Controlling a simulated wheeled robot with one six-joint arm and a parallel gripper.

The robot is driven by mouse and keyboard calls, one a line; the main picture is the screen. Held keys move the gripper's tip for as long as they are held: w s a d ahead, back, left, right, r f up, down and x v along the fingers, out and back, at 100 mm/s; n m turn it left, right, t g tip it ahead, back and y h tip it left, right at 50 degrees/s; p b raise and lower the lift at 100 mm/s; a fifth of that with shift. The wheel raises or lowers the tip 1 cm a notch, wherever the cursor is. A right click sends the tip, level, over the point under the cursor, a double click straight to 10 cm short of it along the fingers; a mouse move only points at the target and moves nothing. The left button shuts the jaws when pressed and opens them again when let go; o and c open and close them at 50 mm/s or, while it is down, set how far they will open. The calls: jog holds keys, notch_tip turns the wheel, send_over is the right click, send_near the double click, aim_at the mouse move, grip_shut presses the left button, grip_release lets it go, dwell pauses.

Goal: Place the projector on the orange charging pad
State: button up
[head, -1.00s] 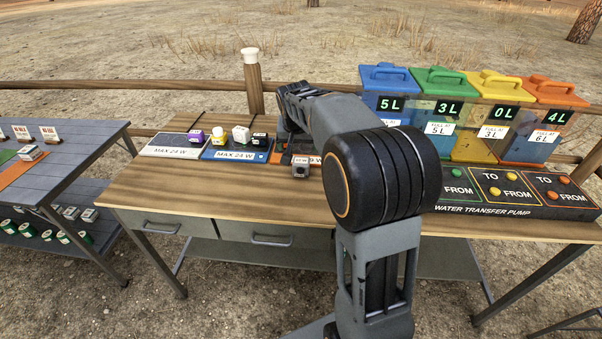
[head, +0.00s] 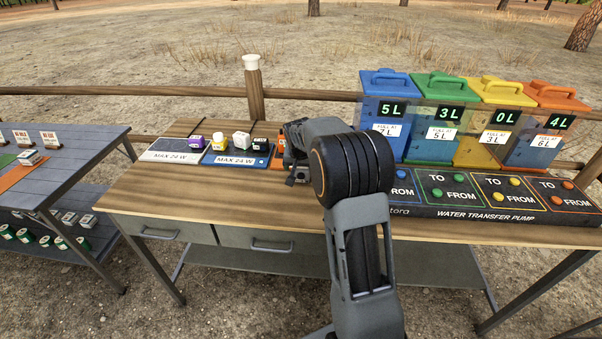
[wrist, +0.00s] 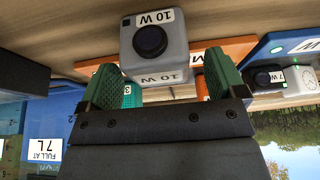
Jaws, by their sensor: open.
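The projector (wrist: 173,62) is a grey box with a round black lens and "10 W" labels. In the wrist view it sits between and just beyond the tips of my gripper (wrist: 163,74), whose green fingers are apart. I cannot tell whether either finger touches it. The orange charging pad (wrist: 236,50) lies behind the projector in that view. In the head view only a sliver of the orange pad (head: 276,164) shows; my arm hides the rest. The projector is mostly or wholly hidden there behind my wrist. A teal item (wrist: 131,97) with a label stands by the pad, partly behind a finger.
The blue pad (head: 236,160), marked MAX 24 W, holds several small devices, including a white one (head: 241,139) and a black one (head: 261,145). A pale pad (head: 172,155) lies left of it. The water pump panel (head: 470,201) and coloured tanks stand right. The front-left tabletop is clear.

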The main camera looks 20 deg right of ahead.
jog(key=shift+x, duration=1.4)
jog(key=shift+c, duration=0.4)
jog(key=c, duration=1.1)
